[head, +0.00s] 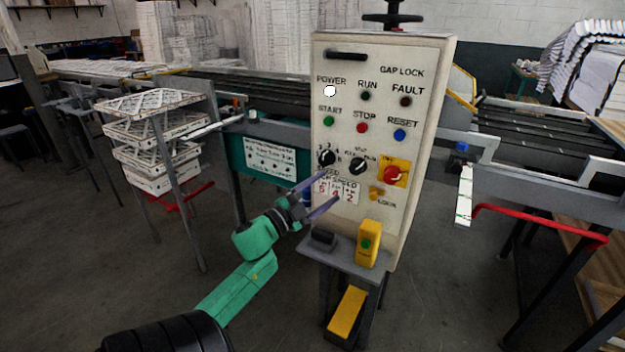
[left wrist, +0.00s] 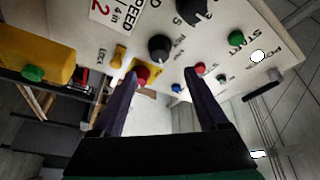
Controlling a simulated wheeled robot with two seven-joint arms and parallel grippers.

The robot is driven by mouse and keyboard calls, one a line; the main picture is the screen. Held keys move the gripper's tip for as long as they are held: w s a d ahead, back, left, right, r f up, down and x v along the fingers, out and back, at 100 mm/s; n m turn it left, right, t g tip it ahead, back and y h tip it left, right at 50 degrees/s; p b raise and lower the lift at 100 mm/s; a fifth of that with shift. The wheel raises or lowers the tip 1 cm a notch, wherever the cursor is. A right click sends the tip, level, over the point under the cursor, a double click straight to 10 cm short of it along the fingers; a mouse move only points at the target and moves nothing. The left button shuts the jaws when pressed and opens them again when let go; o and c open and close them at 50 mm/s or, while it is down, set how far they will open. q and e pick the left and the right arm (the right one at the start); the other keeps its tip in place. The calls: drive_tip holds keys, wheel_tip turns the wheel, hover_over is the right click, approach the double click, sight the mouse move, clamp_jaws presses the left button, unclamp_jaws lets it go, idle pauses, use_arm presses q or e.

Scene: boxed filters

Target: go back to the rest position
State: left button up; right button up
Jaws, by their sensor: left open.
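My left gripper (head: 329,191) is in front of the lower part of a pale control panel (head: 385,125). Its two purple fingers are apart with nothing between them. In the left wrist view the open fingers (left wrist: 160,74) point toward the panel face (left wrist: 135,22), where knobs and coloured buttons show. I cannot tell whether a fingertip touches the panel. My green left arm comes in from the lower left. My right gripper is in neither view.
The white power lamp (head: 330,91) looks bright. A yellow box with a green button (head: 368,245) stands on a small grey shelf below the panel. A rack of white frames (head: 155,140) stands at left, and a red bar (head: 540,222) sticks out at right. The floor at lower left is clear.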

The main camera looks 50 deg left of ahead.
use_arm(q)
drive_tip(key=s, duration=0.4)
drive_tip(key=shift+f, duration=0.35)
